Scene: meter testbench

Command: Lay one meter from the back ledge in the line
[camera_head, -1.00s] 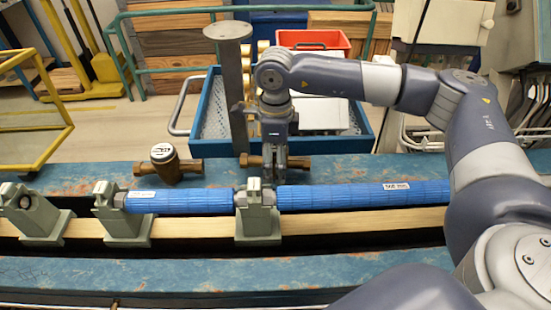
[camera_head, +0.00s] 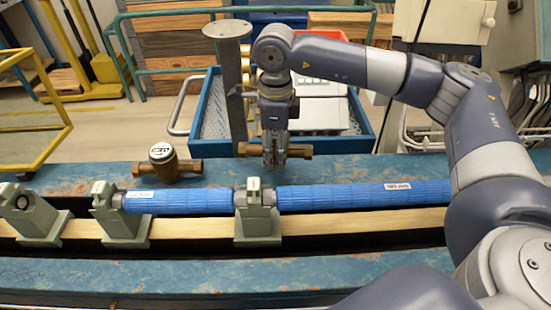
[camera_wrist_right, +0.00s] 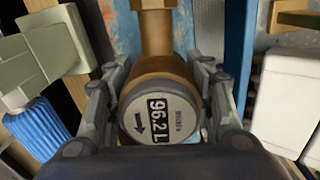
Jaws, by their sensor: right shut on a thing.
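My right gripper (camera_head: 274,160) is shut on a brass meter (camera_head: 299,150) above the blue back ledge (camera_head: 335,169). Its brass pipe ends stick out to both sides of the fingers. In the right wrist view the fingers grip both sides of the meter (camera_wrist_right: 160,112), whose round white face reads 96.2L with an arrow. A second brass meter (camera_head: 170,164) stands on the ledge to the left. The line has blue pipes (camera_head: 360,194) held in grey-green clamps (camera_head: 258,222). Another clamp (camera_head: 38,218) stands at the far left, with an open gap before the adjacent clamp (camera_head: 120,217). My left gripper is not in view.
A grey post (camera_head: 235,95) with a flat round top stands just behind and left of my right gripper. A blue tray (camera_head: 366,135) with white boxes lies behind the ledge. A wooden rail (camera_head: 340,220) runs under the line. The blue front ledge (camera_head: 200,275) is clear.

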